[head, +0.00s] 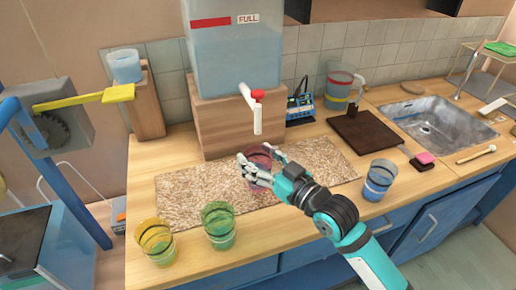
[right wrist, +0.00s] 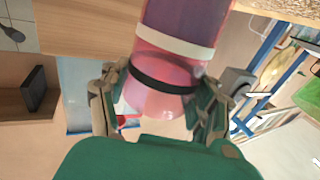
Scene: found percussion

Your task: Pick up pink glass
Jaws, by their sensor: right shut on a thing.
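The pink glass (head: 259,158) is at the middle of the speckled mat (head: 185,196), below the tap of the water tank, in the head view. My right gripper (head: 262,168) is shut on it, with fingers on both sides. In the right wrist view the pink glass (right wrist: 165,85) sits between the two fingers (right wrist: 160,100); a dark band and a white band run around it. Its lower part is partly hidden by the hand in the head view. I cannot tell whether it touches the mat. My left gripper is not in view.
A yellow glass (head: 155,242) and a green glass (head: 218,225) stand at the front left of the counter. A blue glass (head: 379,180) stands to the right of my arm. The water tank (head: 235,50) with a white tap (head: 257,118) stands behind. A dark board (head: 358,131) lies behind right.

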